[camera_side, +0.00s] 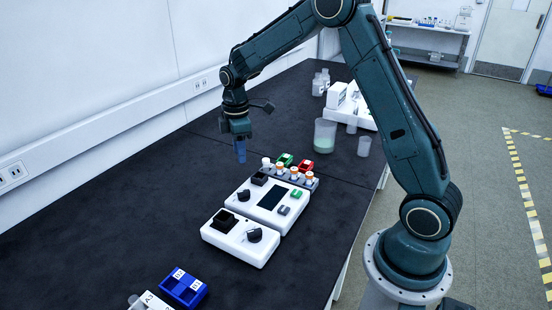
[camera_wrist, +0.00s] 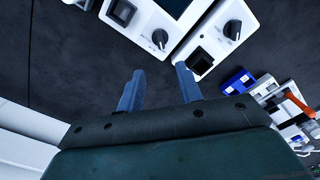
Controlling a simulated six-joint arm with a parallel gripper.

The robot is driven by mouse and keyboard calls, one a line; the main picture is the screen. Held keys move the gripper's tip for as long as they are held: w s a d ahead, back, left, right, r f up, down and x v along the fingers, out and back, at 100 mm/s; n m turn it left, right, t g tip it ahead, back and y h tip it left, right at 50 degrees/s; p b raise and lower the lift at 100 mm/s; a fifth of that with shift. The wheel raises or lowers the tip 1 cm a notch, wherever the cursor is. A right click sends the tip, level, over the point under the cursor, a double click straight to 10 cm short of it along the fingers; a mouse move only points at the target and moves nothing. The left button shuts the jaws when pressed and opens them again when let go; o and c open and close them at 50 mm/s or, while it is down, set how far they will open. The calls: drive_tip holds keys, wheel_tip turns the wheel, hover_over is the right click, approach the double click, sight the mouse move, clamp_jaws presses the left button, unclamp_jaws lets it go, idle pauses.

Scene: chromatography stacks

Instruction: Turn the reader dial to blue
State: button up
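Two white instruments stand on the dark bench. The larger one (camera_side: 272,202) has a dark screen (camera_side: 271,198) and a black pointer dial (camera_side: 244,195); this dial also shows in the wrist view (camera_wrist: 160,38). The smaller one (camera_side: 237,243) has a black well (camera_side: 224,221) and another black dial (camera_side: 254,235), seen in the wrist view (camera_wrist: 233,29) too. No label names the reader, and the colour marks around the dials are too small to read. My gripper (camera_side: 241,157) points down above the bench, behind the instruments. In the wrist view its blue fingers (camera_wrist: 160,70) are apart with nothing between them.
A rack of orange-capped vials (camera_side: 294,174) and green (camera_side: 285,159) and red (camera_side: 306,166) blocks stand behind the larger instrument. A beaker (camera_side: 325,135) stands farther back. A blue rack (camera_side: 184,288) is at the front. Bench left of the instruments is clear.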

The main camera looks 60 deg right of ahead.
sight(243, 192)
drive_tip(key=shift+f, duration=0.1)
wheel_tip(243, 192, down, 14)
drive_tip(key=shift+r, duration=0.2)
idle(0.5)
clamp_jaws()
